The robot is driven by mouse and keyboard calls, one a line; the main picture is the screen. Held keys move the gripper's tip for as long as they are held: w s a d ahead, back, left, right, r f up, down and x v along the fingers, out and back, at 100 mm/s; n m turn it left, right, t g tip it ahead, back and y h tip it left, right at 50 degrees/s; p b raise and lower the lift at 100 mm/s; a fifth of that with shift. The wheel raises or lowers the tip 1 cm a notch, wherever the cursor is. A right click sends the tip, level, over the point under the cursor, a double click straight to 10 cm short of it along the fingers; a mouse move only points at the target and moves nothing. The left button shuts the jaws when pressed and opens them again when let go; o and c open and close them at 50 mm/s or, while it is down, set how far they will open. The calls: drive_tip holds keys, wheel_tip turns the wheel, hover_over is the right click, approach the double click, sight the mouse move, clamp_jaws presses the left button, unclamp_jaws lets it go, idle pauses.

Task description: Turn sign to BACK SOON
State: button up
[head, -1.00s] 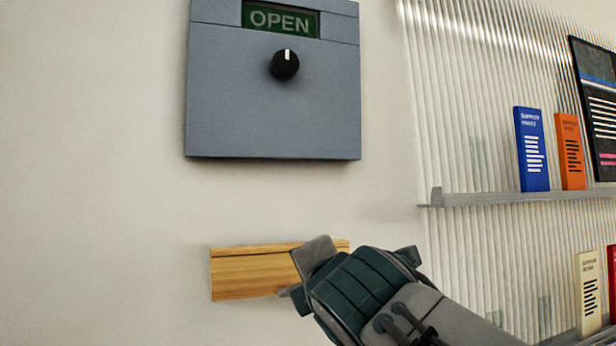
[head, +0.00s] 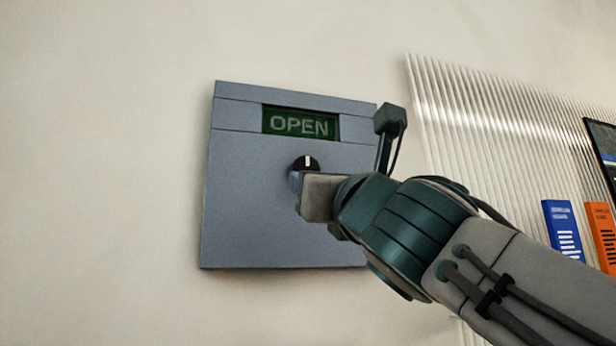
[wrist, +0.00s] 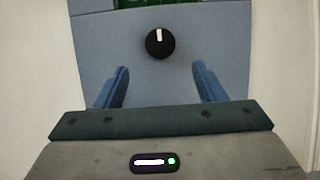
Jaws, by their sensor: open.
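The sign is a blue-grey wall panel (head: 245,210) with a green display window (head: 299,124) that reads OPEN. A round black knob (head: 306,162) with a white mark pointing up sits below the window. In the head view my gripper (head: 298,190) is in front of the panel at the knob's lower side and partly covers it. In the wrist view the knob (wrist: 160,43) lies ahead of the two blue fingers (wrist: 162,80), centred between them, with the fingers spread and nothing between them. I cannot tell how far the fingertips are from the panel.
A ribbed translucent wall panel (head: 450,130) is at the right. A blue booklet (head: 562,228) and an orange booklet (head: 602,235) stand at the right edge. The wall left of the sign is bare.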

drive_tip(key=p+x, duration=0.2)
drive_tip(key=x, duration=0.6)
drive_tip(key=shift+w, duration=0.15)
drive_tip(key=c, duration=1)
